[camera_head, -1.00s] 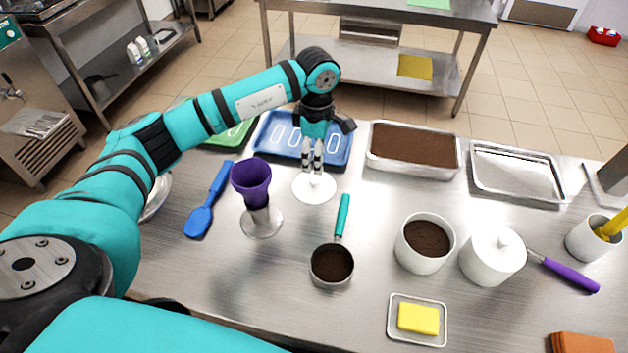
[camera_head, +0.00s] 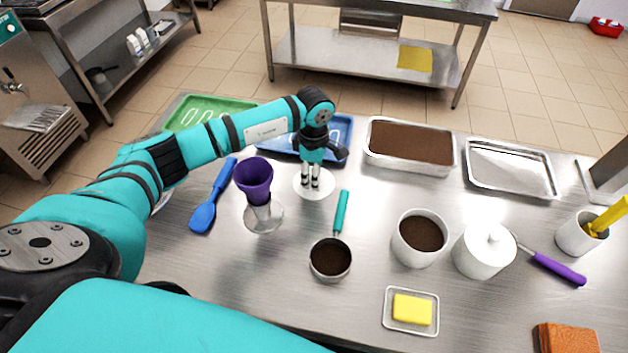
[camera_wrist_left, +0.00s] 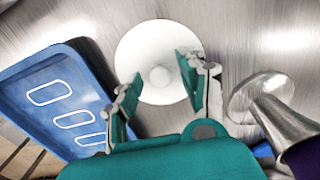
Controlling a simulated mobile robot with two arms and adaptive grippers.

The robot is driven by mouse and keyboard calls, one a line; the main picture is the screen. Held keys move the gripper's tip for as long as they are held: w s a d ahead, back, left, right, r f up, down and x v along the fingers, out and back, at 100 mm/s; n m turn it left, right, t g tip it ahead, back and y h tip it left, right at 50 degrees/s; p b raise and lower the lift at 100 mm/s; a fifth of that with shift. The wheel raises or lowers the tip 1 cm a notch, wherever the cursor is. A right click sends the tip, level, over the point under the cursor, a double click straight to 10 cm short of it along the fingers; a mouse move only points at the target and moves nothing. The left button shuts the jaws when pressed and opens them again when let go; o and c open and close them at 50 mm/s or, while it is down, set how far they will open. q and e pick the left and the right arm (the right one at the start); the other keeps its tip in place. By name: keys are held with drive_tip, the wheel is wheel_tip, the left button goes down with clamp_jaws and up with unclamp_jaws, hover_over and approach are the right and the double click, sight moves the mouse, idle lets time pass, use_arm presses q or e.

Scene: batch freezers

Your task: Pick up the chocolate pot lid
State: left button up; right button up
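The chocolate pot lid is a white round disc (camera_head: 318,190) with a small knob, lying flat on the steel table in front of the blue tray. In the left wrist view the lid (camera_wrist_left: 148,48) sits just beyond my fingers, its knob near the line between them. My left gripper (camera_head: 311,186) points down over the lid with its fingers apart. In the wrist view the open fingers (camera_wrist_left: 158,70) appear either side of the knob, and nothing is held. Whether the tips touch the lid is unclear. An open white pot (camera_head: 404,246) of dark brown contents stands to the right. My right gripper is not seen.
A purple cup on a metal stand (camera_head: 254,180) is close left of the lid. A teal-handled scoop (camera_head: 341,213) lies close right. The blue tray (camera_head: 343,128) is behind. A lidded white pot (camera_head: 484,262) and butter dish (camera_head: 388,318) stand farther right.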

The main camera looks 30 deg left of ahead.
use_arm(q)
drive_tip(key=c, duration=0.6)
drive_tip(key=shift+c, duration=0.2)
